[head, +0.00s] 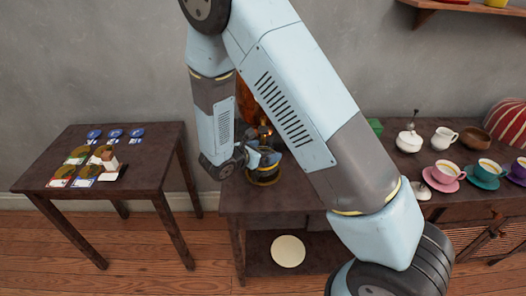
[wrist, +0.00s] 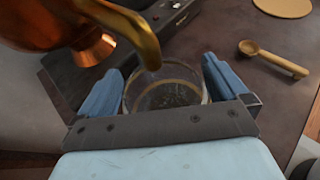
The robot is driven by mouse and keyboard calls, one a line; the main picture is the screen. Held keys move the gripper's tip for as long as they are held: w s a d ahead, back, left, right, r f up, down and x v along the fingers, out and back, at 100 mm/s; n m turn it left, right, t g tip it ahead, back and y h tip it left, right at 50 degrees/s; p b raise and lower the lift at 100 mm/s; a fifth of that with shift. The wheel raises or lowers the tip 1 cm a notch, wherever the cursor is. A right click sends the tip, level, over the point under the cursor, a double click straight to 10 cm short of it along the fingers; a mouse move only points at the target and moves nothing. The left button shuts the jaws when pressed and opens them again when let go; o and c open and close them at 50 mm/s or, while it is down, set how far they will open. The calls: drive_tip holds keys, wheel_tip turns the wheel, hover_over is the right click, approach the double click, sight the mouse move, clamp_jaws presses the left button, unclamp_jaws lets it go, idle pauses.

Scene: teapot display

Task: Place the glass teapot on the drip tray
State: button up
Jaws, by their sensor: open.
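A round, clear glass vessel, seemingly the glass teapot (wrist: 168,92), shows in the wrist view between the fingers of my gripper (wrist: 162,84). The blue fingers stand open on either side of it; whether they touch it is unclear. The glass lies below the curved brass spout of a copper pot (wrist: 50,22). In the head view my gripper (head: 262,160) is over the middle table's left part, and my arm hides much of that table. The glass cannot be made out there. I cannot tell which thing is the drip tray.
A dark appliance (wrist: 92,66) stands behind the left finger. A brass scoop (wrist: 272,58) and a tan disc (wrist: 284,5) lie to the right. A cream disc (head: 288,251) lies on the lower shelf. Cups (head: 446,172) stand at right; the left table (head: 48,150) holds cards.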

drive_tip(key=v, duration=1.2)
